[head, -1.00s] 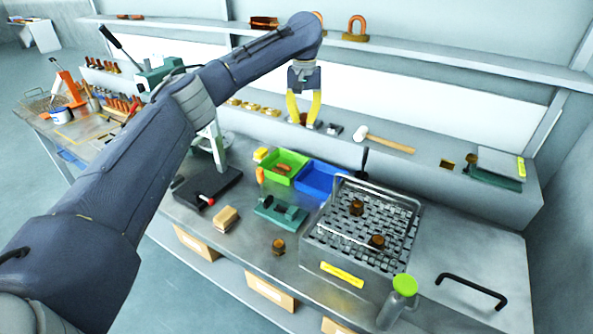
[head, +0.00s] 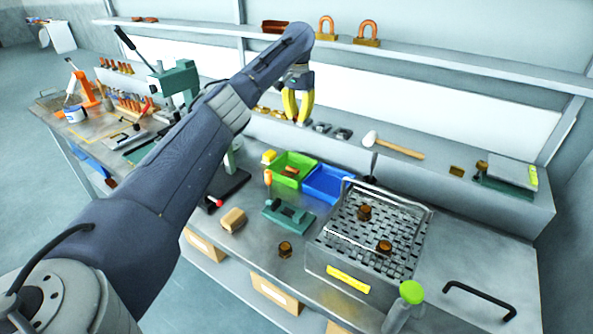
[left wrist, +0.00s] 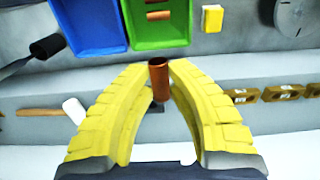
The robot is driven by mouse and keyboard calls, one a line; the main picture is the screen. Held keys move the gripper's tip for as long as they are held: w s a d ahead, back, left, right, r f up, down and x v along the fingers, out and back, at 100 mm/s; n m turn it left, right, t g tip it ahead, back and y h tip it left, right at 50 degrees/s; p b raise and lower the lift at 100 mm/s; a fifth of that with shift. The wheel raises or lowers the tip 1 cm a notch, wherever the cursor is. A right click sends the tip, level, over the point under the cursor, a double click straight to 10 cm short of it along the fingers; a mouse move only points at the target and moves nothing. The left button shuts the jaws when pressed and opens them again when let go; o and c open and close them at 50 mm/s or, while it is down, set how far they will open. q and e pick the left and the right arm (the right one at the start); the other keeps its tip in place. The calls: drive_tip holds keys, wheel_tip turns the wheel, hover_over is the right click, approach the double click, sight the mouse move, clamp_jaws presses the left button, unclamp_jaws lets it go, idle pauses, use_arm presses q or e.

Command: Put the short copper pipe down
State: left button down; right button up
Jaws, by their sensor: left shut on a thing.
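My left gripper (head: 298,121) has yellow fingers and hangs over the grey ledge behind the bench. In the left wrist view, the fingertips of the left gripper (left wrist: 160,75) are closed on a short copper pipe (left wrist: 159,80), a reddish-brown tube seen with its round end towards the bins. The pipe is hard to make out in the head view. Whether its lower end touches the ledge cannot be told. My right gripper is not in view.
On the ledge are small grey and brass blocks (head: 270,112) and a white-headed mallet (head: 395,146). On the bench in front are a green bin (head: 291,159), a blue bin (head: 328,184) and a wire-mesh basket (head: 395,232). A green-capped bottle (head: 411,292) stands at the front.

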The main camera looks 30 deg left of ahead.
sight(298, 167)
use_arm(q)
wheel_tip(298, 167, down, 20)
drive_tip(key=shift+r, duration=0.2)
idle(0.4)
drive_tip(key=shift+f, duration=0.6)
drive_tip(key=c, duration=2.2)
unclamp_jaws()
drive_tip(key=c, duration=1.4)
unclamp_jaws()
drive_tip(key=shift+s+f, duration=0.1)
drive_tip(key=shift+o, duration=0.2)
wheel_tip(298, 167, up, 14)
drive_tip(key=shift+f, duration=0.25)
drive_tip(key=shift+a, duration=0.1)
